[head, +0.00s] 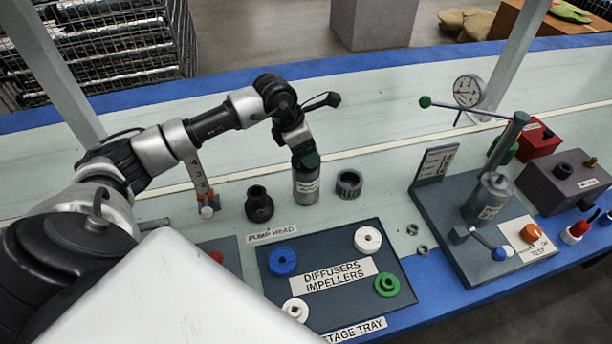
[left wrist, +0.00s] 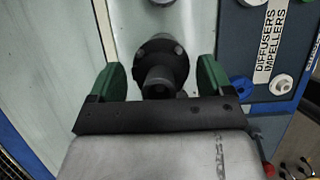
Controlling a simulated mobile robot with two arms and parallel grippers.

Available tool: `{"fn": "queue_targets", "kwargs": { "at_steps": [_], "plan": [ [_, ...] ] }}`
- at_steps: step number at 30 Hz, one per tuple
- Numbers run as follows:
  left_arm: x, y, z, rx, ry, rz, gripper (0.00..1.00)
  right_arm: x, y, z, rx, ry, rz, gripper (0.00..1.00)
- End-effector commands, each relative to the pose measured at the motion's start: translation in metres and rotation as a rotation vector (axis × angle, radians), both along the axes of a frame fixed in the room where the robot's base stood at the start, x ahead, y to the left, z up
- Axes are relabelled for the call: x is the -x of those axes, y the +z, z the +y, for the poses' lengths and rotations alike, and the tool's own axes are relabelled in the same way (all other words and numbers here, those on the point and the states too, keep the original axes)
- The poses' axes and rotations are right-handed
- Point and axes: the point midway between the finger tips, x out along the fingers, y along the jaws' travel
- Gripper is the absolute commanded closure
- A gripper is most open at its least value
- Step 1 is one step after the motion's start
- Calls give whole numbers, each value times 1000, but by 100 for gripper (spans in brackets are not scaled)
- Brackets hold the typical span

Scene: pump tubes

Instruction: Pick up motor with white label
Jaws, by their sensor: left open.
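The motor with the white label (head: 306,188) is a grey cylinder standing upright on the pale bench, with its top hidden by my left gripper (head: 308,158). A dark flanged part with a round neck (left wrist: 160,68) shows between the fingers. I cannot tell for sure whether it is the motor's top, or whether the fingers touch it. My right gripper is not in view.
A black pump head (head: 259,205) stands close to the left of the motor, and a dark ring (head: 349,183) to its right. The dark diffuser and impeller tray (head: 335,302) lies in front. A test stand (head: 440,235) with a gauge is to the right.

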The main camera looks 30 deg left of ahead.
Motion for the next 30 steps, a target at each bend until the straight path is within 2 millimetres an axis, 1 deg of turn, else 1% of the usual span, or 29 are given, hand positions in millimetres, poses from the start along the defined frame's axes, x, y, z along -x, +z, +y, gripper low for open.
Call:
{"fn": "queue_targets", "kwargs": {
  "at_steps": [5,8,21,25,26,30],
  "plan": [
    [0,0,0,-1,0,-1,20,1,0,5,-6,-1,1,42],
    [0,0,0,-1,0,-1,33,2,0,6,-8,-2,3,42],
    [0,0,0,0,0,-1,100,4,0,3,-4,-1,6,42],
    [0,0,0,0,0,-1,100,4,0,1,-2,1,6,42],
    [-3,7,0,3,1,-16,100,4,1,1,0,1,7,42],
    [-3,7,1,3,1,-16,100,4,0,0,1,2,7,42]
  ]
}}
